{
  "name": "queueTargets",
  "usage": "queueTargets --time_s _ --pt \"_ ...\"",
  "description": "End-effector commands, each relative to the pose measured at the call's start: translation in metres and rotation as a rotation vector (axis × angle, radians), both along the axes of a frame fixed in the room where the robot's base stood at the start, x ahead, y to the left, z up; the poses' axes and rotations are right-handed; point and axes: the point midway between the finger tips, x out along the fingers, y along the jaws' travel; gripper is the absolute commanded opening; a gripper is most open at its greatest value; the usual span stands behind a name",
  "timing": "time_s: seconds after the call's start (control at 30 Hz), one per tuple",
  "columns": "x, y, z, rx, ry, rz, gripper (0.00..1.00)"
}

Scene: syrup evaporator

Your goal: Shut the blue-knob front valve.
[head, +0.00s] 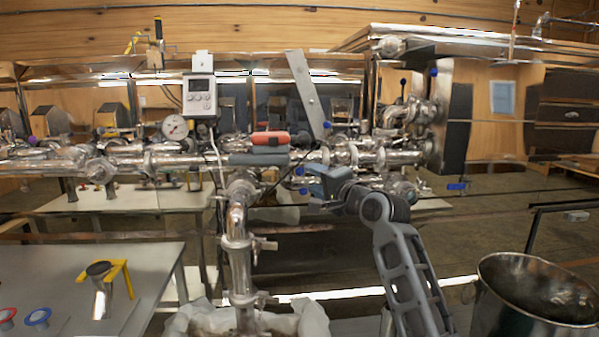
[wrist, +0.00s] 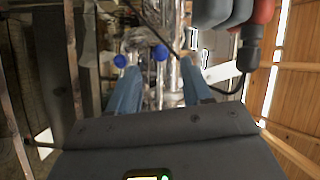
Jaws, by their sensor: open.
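My gripper (head: 312,183) is open, in front of the steel pipework at the middle of the head view. Small blue knobs, one upper (head: 300,171) and one lower (head: 303,191), show close by its fingers. In the wrist view one blue knob (wrist: 160,53) appears between the two open fingers, beyond or level with their tips. Another blue knob (wrist: 120,61) lies just outside the left finger. I cannot tell whether either finger touches a knob, nor which knob is the front valve's. The valve body is partly hidden by my gripper.
A red-and-grey device (head: 268,144) sits on the pipe left of my gripper; it also shows at upper right in the wrist view (wrist: 262,15). A slanted metal plate (head: 308,95) rises behind. A vertical pipe (head: 238,245) stands front left. A steel bucket (head: 510,300) is at right.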

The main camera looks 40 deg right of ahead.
Motion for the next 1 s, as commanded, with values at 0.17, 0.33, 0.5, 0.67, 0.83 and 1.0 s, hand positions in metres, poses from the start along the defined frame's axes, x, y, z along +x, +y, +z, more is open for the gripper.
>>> queueTargets --time_s 0.17,0.33,0.5,0.67,0.83,1.0 --pt "0.022 -0.003 0.003 -0.001 0.000 0.001 0.49" --pt "0.049 -0.007 0.003 -0.002 0.001 0.000 0.49" --pt "0.067 -0.010 0.002 -0.001 0.000 0.000 0.49" --pt "0.074 -0.010 0.001 -0.002 0.000 0.000 0.49" --pt "0.074 -0.010 0.001 -0.002 0.000 -0.001 0.49" --pt "0.074 -0.010 0.001 -0.002 0.000 -0.001 0.40"
